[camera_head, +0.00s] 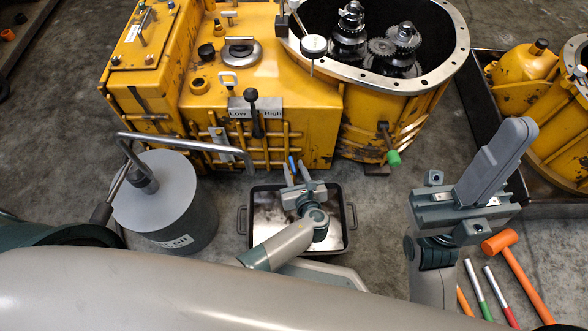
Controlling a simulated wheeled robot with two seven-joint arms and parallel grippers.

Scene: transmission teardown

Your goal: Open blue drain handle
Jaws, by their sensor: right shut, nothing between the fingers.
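The blue drain handle (292,164) is a small blue piece low on the front of the yellow transmission housing (310,105). My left gripper (296,173) is at this handle, above the black drain pan (346,242). Its two fingers look apart, with the blue handle between or just beyond their tips. I cannot tell whether they touch it. The lower part of the handle is hidden by the fingers. My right gripper (523,128) is raised at the right, shut and empty, away from the handle.
A grey oil can (170,205) with a long bent spout stands left of the pan; its spout reaches towards the housing. A green-tipped handle (393,158) sticks out to the right. An orange mallet (515,265) and screwdrivers lie at lower right. A tray with yellow parts (525,75) is at right.

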